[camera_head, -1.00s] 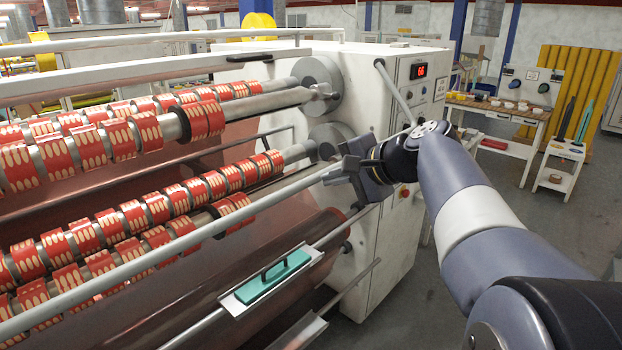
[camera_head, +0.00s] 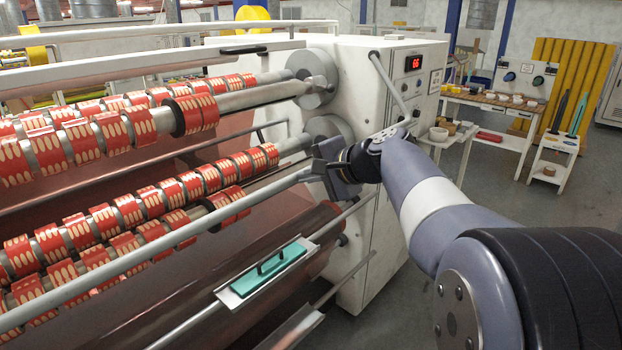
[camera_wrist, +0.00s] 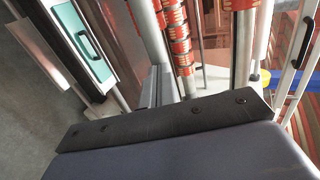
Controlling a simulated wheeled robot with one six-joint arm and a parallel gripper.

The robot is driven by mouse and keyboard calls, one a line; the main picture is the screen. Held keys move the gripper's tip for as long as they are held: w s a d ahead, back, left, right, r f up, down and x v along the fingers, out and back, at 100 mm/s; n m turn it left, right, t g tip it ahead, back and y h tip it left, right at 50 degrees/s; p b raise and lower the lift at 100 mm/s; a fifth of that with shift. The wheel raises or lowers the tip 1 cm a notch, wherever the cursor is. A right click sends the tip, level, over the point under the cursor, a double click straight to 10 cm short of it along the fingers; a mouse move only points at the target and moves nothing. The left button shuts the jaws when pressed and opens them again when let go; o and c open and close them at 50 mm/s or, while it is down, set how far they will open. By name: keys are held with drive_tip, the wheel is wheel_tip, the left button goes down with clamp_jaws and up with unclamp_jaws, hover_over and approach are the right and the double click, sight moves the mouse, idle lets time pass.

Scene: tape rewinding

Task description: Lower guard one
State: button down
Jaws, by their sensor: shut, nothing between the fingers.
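A long grey guard bar (camera_head: 130,261) runs slantwise across the front of the machine, in front of the lower rolls. My gripper (camera_head: 322,172) is shut at the right end of this bar. I cannot tell whether it touches the bar, as the contact is hidden. A second, white guard bar (camera_head: 130,69) with a black handle (camera_head: 243,49) stands raised above the upper rolls. In the wrist view the gripper's dark mounting plate (camera_wrist: 170,125) fills the bottom, and the rolls lie beyond it.
Rolls with red-and-cream tape (camera_head: 120,225) fill the machine behind the bar. A teal pad with a handle (camera_head: 270,268) sits low in front; it also shows in the wrist view (camera_wrist: 82,40). The white machine cabinet (camera_head: 375,230) stands close beside my arm. Floor (camera_head: 480,215) is open at right.

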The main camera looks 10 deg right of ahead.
drive_tip(key=w+a+f+t+y+b, duration=0.1)
drive_tip(key=w+f+b, duration=0.4)
drive_tip(key=b, duration=0.5)
drive_tip(key=a+t, duration=0.1)
drive_tip(key=a, duration=0.1)
drive_tip(key=shift+w+a+f, duration=0.2)
drive_tip(key=shift+a+f, duration=0.1)
drive_tip(key=shift+f, duration=0.05)
drive_tip(key=shift+s, duration=0.1)
